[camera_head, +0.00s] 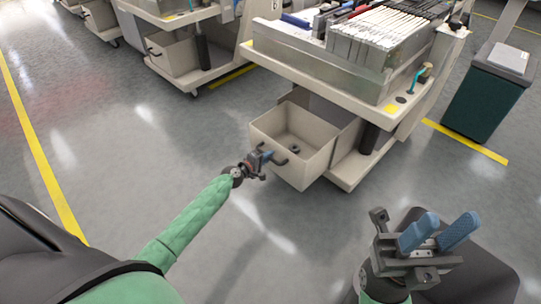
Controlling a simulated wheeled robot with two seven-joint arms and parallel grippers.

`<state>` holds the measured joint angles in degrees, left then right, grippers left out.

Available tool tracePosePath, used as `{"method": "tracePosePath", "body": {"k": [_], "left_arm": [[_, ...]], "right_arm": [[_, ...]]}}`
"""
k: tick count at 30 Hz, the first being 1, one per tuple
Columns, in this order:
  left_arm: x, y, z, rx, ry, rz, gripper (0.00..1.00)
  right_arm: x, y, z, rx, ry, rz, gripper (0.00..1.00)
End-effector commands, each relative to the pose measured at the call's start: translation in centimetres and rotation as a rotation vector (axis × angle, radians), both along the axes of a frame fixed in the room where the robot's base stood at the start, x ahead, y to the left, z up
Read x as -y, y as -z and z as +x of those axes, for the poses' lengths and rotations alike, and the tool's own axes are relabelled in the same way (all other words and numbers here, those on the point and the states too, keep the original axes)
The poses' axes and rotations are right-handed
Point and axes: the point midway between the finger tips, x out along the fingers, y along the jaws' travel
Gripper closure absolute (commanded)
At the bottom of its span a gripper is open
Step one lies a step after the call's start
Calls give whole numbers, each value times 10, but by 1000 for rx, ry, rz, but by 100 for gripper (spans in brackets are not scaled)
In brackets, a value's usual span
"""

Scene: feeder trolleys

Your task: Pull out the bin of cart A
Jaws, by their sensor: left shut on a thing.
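The bin (322,151) is a beige open box under the trolley (313,63) at the upper middle of the head view. My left gripper (268,157) is shut on the handle, with my green arm reaching in from the lower left. My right gripper (440,236) is at the lower right, with its two blue fingers apart and nothing between them, away from the trolley. No cart letter A is readable here.
Another trolley with a bin (172,56) stands at the back left. A dark green waste container (484,104) stands at the right. Yellow lines (40,155) mark the grey floor. The floor in front of and left of the bin is clear.

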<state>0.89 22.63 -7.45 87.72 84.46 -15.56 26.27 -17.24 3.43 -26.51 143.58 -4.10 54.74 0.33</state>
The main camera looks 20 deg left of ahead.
Motion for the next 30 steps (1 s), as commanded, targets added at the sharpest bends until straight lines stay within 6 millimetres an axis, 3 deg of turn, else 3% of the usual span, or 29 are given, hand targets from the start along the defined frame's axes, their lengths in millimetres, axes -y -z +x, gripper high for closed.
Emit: {"method": "tracePosePath", "body": {"k": [7, 8, 11, 22, 30], "left_arm": [[-1, 1, 0, -1, -1, 1, 100], [-1, 1, 0, -1, -1, 1, 84], [-1, 1, 0, -1, -1, 1, 67], [-2, -1, -4, -1, 0, 0, 67], [-14, -7, -37, -2, 0, 2, 67]], "right_arm": [[0, 0, 0, 0, 1, 0, 64], [0, 0, 0, 1, 1, 0, 64], [0, 0, 0, 1, 1, 0, 64], [1, -1, 0, 1, 3, 2, 64], [2, -4, 0, 3, 10, -2, 64]]}}
